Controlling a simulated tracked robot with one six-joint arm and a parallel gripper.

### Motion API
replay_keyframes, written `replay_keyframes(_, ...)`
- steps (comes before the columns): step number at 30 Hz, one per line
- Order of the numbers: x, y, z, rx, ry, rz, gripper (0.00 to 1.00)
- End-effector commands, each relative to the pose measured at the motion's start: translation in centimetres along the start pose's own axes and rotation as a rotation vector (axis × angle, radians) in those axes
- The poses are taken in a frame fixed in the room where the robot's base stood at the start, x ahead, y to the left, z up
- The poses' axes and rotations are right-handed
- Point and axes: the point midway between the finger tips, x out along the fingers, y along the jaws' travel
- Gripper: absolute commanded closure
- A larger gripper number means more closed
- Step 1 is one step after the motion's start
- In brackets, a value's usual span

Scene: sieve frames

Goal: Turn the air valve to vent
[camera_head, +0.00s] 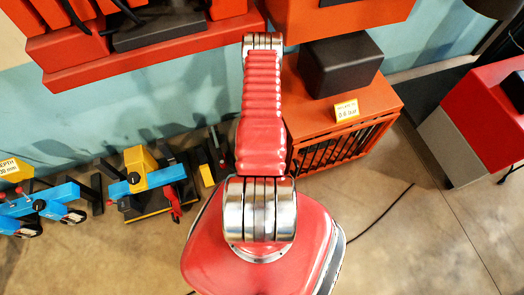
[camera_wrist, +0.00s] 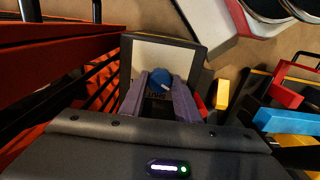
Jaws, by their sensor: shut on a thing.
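The air valve's round blue knob (camera_wrist: 161,76) shows in the wrist view, in front of a beige panel (camera_wrist: 143,62) with a dark frame. A short pale mark on the knob slants at its lower right. My gripper (camera_wrist: 161,92) has its two grey-purple fingers closed on the knob, one on each side. The fingers hide the knob's lower part, and I cannot read any vent marking. In the head view my own red arm hides the gripper and the valve.
An orange cabinet (camera_head: 379,92) with a barred front bears a dark box (camera_head: 340,66) and a yellow label reading 0.6 bar (camera_head: 347,111). Blue and yellow devices (camera_head: 150,182) stand on the floor at left. A red and grey unit (camera_head: 478,115) is at right. A dark cable crosses open floor.

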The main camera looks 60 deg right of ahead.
Motion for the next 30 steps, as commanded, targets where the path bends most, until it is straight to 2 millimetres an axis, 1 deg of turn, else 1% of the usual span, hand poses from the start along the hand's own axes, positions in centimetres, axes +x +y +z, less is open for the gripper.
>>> replay_keyframes(1, -0.01, -0.03, 0.00, -0.001, 0.000, 0.000, 0.88)
replay_keyframes(3, -0.01, -0.03, 0.00, -0.001, 0.000, 0.000, 0.93)
replay_keyframes(4, -0.01, -0.03, 0.00, -0.001, 0.000, 0.000, 0.93)
replay_keyframes(15, -0.01, -0.03, -0.05, 0.087, 0.002, 0.001, 0.93)
replay_keyframes(22, -0.01, -0.02, -0.07, 0.087, 0.002, 0.001, 0.93)
replay_keyframes(23, -0.01, -0.02, -0.07, 0.087, 0.002, 0.001, 0.69)
replay_keyframes(30, -0.01, 0.00, -0.06, 0.087, 0.002, 0.001, 0.52)
